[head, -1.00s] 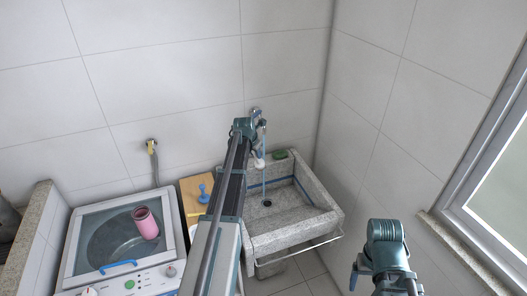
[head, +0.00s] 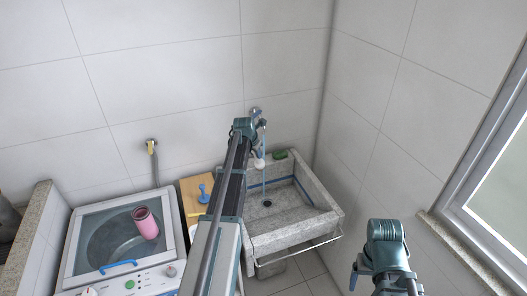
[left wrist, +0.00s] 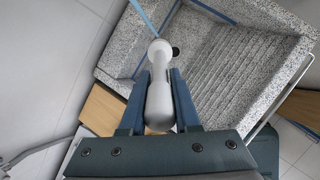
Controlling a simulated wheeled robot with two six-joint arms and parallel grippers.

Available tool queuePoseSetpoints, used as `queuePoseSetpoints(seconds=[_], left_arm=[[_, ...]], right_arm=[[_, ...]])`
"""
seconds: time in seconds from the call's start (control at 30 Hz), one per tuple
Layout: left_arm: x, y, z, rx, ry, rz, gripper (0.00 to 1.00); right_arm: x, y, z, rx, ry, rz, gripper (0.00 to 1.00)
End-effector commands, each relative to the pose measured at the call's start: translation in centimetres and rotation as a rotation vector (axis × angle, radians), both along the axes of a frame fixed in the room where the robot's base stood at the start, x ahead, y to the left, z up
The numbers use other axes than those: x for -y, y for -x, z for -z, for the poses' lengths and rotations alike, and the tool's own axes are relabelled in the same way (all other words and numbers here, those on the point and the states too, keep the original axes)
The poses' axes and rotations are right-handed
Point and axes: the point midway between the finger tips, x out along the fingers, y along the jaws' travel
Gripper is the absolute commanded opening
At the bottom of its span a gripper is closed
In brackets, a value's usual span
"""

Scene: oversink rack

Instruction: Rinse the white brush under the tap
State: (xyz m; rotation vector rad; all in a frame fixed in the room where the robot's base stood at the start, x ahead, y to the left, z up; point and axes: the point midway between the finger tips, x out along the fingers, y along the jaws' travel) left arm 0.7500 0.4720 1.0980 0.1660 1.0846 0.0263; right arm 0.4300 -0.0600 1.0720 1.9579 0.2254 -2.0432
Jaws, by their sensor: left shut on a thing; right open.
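The white brush (left wrist: 159,88) is held between the two fingers of my left gripper (left wrist: 158,110) in the left wrist view, its round end pointing away. In the head view its pale end (head: 259,163) shows above the stone sink (head: 290,222), below the tap (head: 256,113). A thin blue water stream (head: 264,186) runs down into the sink beside the brush. In the left wrist view the stream (left wrist: 146,20) meets the brush's round end; whether it truly touches is hard to tell. My right gripper (head: 355,276) is open, low at the right.
A washing machine (head: 75,262) with a pink cup (head: 145,223) on its lid stands left. A blue plunger-like item (head: 203,194) sits on a wooden board (head: 189,186). A green item (head: 280,155) lies on the sink's back rim. A window is at the right.

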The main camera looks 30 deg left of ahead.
Motion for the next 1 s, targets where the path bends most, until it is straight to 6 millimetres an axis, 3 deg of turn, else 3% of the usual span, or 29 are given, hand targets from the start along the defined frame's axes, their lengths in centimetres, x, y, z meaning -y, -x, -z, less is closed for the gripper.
queuePoseSetpoints(seconds=[0.27,1.0], left_arm=[[0.1,0.3,-0.3,0.0,0.0,0.0,0.0],[1.1,5.0,-4.1,0.0,0.0,0.0,0.0]], right_arm=[[0.0,0.0,-0.3,0.0,0.0,0.0,0.82],[0.0,0.0,-4.1,0.0,0.0,0.0,0.82]])
